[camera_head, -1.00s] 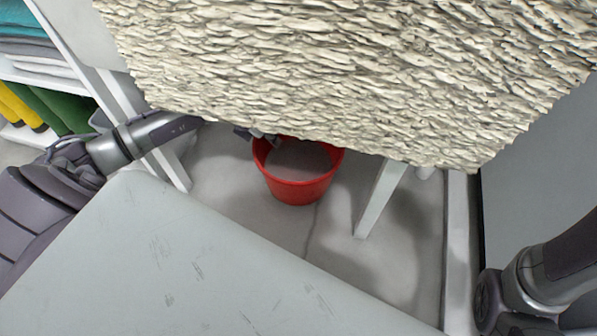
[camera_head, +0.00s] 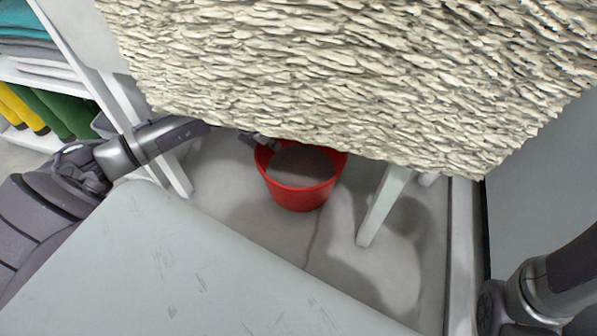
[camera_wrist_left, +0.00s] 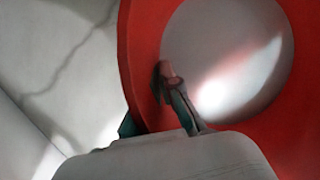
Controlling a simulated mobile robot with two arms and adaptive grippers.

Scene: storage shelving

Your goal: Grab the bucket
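The red bucket (camera_head: 303,197) stands upright on the floor, partly under the stone-textured top. My left arm reaches in from the left, and its gripper (camera_head: 262,141) is at the bucket's left rim, partly hidden by the top's edge. In the left wrist view the bucket (camera_wrist_left: 145,40) fills the right side. One finger of the left gripper (camera_wrist_left: 152,112) is inside the bucket, and the other shows dark outside the rim. The fingers look apart, with the bucket's wall between them. My right arm shows at the lower right, but its gripper is out of view.
The stone-textured top (camera_head: 350,75) hangs over the bucket. A white leg (camera_head: 383,207) stands right of it, with another to its left. A pale grey surface (camera_head: 190,270) fills the lower left foreground.

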